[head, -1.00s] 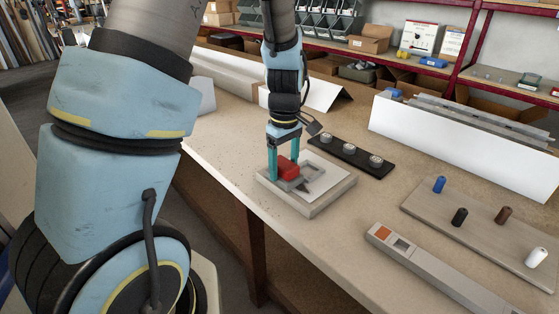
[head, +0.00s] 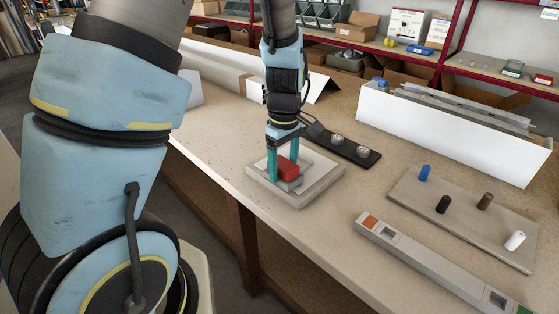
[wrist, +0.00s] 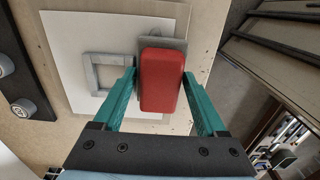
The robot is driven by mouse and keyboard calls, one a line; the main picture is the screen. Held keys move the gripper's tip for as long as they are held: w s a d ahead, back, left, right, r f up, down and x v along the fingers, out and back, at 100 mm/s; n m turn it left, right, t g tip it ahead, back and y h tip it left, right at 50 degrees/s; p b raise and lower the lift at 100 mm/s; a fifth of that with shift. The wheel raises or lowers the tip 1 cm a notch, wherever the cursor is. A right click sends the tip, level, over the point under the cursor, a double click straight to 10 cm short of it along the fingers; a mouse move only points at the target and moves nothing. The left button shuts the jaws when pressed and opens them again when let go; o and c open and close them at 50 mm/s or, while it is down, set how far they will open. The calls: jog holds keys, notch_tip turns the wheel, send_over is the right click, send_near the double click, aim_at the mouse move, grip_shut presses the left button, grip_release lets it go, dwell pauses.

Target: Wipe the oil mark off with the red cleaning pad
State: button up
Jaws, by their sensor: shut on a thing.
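My gripper (head: 283,167) is shut on the red cleaning pad (head: 288,169). In the wrist view the red pad (wrist: 161,82) sits between the two teal fingertips, with a grey plate (wrist: 173,44) under it. The pad is low over a pale square board (head: 315,190) on the bench; whether it touches is hard to tell. A grey square frame (wrist: 90,72) lies on the white sheet (wrist: 62,40) beside the pad in the wrist view. I see no oil mark now; the pad and gripper cover part of the sheet.
A black strip with round knobs (head: 365,155) lies just behind the board. A grey bar with an orange end (head: 430,262) and a plank with several coloured pegs (head: 470,215) lie to the right. A white box (head: 450,130) stands behind them. The bench front edge is near.

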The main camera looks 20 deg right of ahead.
jog(key=shift+d, duration=0.1)
jog(key=shift+s+d, duration=0.3)
jog(key=shift+s, duration=0.25)
jog(key=shift+s+d+f+p, duration=0.15)
jog(key=shift+s+d+p, duration=0.2)
jog(key=shift+s, duration=0.3)
jog(key=shift+w+a, duration=0.4)
jog(key=shift+w, duration=0.25)
jog(key=shift+w+a, duration=0.35)
jog(key=shift+w, duration=0.3)
jog(key=shift+w, duration=0.1)
jog(key=shift+w+a, duration=0.35)
jog(key=shift+w, duration=0.25)
jog(key=shift+w+a, duration=0.35)
jog(key=shift+w, duration=0.25)
